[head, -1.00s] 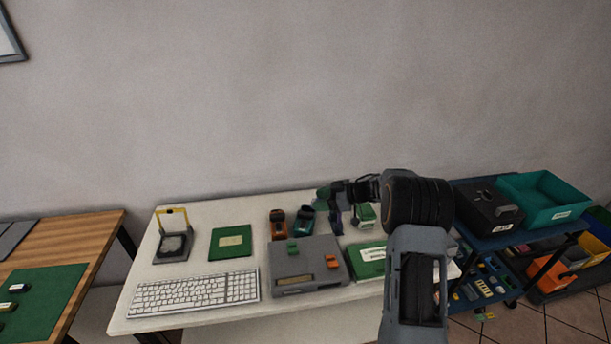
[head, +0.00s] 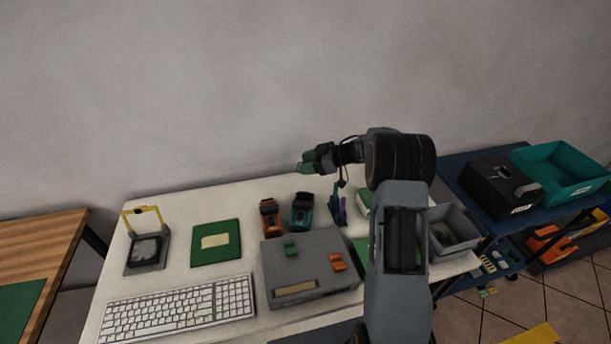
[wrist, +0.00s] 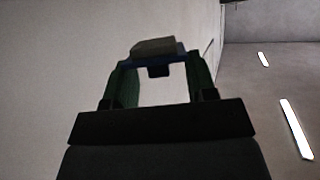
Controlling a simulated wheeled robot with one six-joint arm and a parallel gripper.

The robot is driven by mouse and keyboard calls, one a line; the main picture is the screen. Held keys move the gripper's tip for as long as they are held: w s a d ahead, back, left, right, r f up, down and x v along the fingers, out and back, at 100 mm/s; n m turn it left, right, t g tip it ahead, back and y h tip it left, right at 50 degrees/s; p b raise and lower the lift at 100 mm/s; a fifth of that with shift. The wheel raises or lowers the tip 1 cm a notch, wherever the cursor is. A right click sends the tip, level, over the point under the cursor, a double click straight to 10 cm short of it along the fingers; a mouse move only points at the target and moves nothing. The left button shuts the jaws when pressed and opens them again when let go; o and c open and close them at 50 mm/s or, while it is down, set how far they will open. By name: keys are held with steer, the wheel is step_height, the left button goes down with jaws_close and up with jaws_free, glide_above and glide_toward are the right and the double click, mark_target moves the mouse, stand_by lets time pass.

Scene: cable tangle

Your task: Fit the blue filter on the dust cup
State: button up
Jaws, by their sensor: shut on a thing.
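My gripper (head: 308,163) is raised in front of the wall, above the back of the white desk. In the wrist view its green fingers (wrist: 158,85) are shut on a grey piece with a blue edge (wrist: 155,48), which looks like the blue filter. The piece sits across the fingertips, with a dark tab under it. In the head view it is too small to make out. A grey unit with a dark round window and a raised yellow frame (head: 146,250) stands at the desk's left; I cannot tell whether it is the dust cup.
The white desk holds a keyboard (head: 180,308), a green booklet (head: 215,256), a grey box (head: 290,262), an orange device (head: 268,216) and a teal device (head: 302,212). A grey bin (head: 455,235) and a blue cart (head: 470,195) are at right.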

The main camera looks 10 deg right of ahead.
steer(key=f+b, duration=0.2)
steer(key=f, duration=0.1)
steer(key=shift+w+a+f, duration=0.1)
steer(key=shift+w+f, duration=0.1)
step_height(320, 180, down, 6)
steer(key=b, duration=0.7)
steer(key=shift+f, duration=0.2)
stand_by(0.6)
steer(key=shift+f, duration=0.25)
stand_by(0.4)
